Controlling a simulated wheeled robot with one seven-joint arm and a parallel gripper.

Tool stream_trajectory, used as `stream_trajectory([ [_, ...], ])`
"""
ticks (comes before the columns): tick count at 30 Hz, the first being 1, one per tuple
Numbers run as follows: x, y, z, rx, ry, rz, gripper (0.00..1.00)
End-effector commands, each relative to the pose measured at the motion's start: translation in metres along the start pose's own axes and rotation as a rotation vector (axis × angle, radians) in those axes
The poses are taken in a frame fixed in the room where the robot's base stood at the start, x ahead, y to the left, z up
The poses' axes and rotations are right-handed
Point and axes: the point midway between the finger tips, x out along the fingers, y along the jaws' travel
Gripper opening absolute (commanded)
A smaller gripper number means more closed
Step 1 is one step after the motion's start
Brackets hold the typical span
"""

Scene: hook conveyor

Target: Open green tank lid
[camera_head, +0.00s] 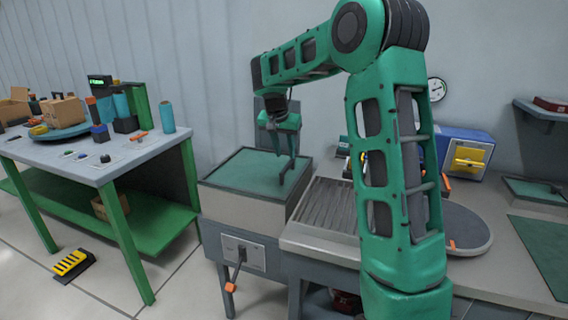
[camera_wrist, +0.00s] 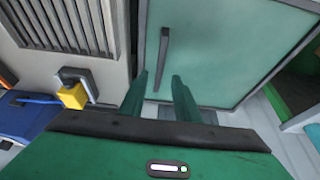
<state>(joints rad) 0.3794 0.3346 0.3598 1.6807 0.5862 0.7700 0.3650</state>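The green tank lid (camera_head: 247,168) lies flat and closed on the square grey tank (camera_head: 250,207). It also fills much of the wrist view (camera_wrist: 235,50). A dark bar handle (camera_head: 289,171) stands along the lid's right side; the wrist view shows it as a dark strip (camera_wrist: 163,52). My gripper (camera_head: 284,150) is above the lid, near the handle. In the wrist view, my gripper's two green fingers (camera_wrist: 160,88) are apart with nothing held. The handle's near end appears in the gap between them; contact is not visible.
A ribbed grey conveyor plate (camera_head: 328,205) adjoins the tank on the right.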

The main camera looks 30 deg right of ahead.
Motion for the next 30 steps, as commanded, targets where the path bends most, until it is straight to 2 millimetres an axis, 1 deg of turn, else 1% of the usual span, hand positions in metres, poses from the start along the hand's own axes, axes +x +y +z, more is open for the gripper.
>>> stream_trajectory([
  [1, 0.010, 0.001, 0.001, 0.000, -0.004, 0.003, 0.30],
  [3, 0.021, 0.000, 0.001, -0.001, -0.003, 0.002, 0.30],
  [6, 0.035, 0.000, 0.001, 0.000, -0.002, 0.001, 0.30],
  [9, 0.045, 0.000, 0.000, 0.000, -0.001, 0.001, 0.30],
  [15, 0.053, 0.000, 0.001, -0.001, -0.001, 0.000, 0.30],
  [22, 0.054, 0.000, 0.001, -0.001, 0.000, 0.000, 0.30],
  [23, 0.054, 0.000, 0.001, -0.001, 0.000, 0.000, 0.25],
  [24, 0.054, 0.000, 0.001, -0.001, 0.000, 0.000, 0.15],
  [26, 0.053, 0.000, 0.001, -0.001, 0.000, 0.000, 0.01],
  [29, 0.053, 0.000, 0.001, -0.001, 0.000, 0.000, 0.00],
  [30, 0.052, -0.003, 0.004, -0.002, 0.000, 0.000, 0.00],
])
